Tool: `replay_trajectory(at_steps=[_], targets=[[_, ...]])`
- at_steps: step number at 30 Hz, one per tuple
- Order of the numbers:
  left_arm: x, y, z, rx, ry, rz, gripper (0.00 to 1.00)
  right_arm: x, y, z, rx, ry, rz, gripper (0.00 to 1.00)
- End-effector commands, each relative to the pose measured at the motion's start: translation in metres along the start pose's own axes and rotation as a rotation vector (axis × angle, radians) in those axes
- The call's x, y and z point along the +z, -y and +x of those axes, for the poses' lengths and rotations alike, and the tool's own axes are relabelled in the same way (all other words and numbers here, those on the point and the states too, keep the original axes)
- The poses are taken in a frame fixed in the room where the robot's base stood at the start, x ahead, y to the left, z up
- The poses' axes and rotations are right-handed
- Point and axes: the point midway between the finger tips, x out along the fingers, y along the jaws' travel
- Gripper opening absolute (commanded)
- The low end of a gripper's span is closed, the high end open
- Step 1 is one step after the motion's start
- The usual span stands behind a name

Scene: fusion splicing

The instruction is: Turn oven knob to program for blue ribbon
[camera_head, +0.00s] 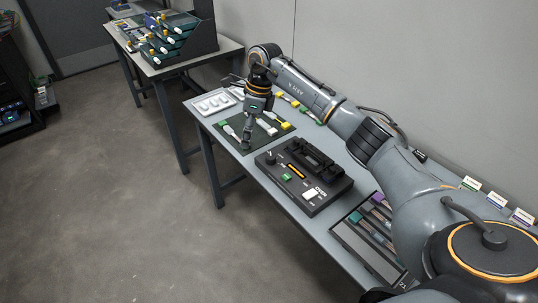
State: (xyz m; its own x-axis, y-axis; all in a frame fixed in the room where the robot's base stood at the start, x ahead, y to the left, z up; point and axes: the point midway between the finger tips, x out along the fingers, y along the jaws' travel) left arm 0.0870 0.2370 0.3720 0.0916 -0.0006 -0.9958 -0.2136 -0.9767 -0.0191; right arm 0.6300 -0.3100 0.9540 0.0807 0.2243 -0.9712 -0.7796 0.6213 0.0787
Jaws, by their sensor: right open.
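The oven (323,193) is a black box on the grey table, with a raised black ribbed part at its back. Its top carries a small upright knob (270,156), a green button (287,178), an orange strip (296,171) and a white label. I cannot read the knob's setting. My right gripper (246,144) points down, open, over the dark mat just left of the oven and apart from the knob. Whether anything lies between its fingers is too small to see. I cannot pick out a blue ribbon. My left gripper is out of view.
The dark mat (281,128) holds yellow- and green-ended pieces. White trays (214,103) lie at the table's far end. A tray (354,244) of coloured pieces lies right of the oven. Small cards (471,183) stand along the wall. My right arm spans the table's wall side.

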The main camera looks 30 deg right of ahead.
Motion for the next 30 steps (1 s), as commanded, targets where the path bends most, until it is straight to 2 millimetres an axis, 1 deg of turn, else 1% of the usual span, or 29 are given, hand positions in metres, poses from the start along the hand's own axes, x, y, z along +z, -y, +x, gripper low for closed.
replay_trajectory(at_steps=[1,3,4,6,9,11,14,24,27,30], targets=[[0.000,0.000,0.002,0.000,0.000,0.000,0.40,-0.018,0.012,-0.018,-0.036,-0.074,0.004,0.53],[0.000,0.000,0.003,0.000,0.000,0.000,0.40,-0.036,0.021,-0.036,-0.062,-0.153,0.012,0.53],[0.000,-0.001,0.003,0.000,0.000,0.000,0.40,-0.042,0.023,-0.041,-0.070,-0.178,0.016,0.53],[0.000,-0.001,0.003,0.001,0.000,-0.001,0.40,-0.051,0.027,-0.049,-0.080,-0.215,0.023,0.53],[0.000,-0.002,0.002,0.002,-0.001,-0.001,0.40,-0.056,0.028,-0.047,-0.082,-0.233,0.026,0.53],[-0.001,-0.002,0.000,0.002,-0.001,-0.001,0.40,-0.058,0.028,-0.041,-0.081,-0.233,0.027,0.53],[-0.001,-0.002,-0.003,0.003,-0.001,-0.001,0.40,-0.061,0.029,-0.024,-0.078,-0.232,0.026,0.53],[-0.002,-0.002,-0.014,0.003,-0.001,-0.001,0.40,-0.076,0.034,0.046,-0.077,-0.229,0.026,0.53],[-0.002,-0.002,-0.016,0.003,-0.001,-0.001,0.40,-0.080,0.035,0.061,-0.079,-0.228,0.027,0.53],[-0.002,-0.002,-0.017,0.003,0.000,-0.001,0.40,-0.082,0.036,0.072,-0.079,-0.226,0.025,0.53]])
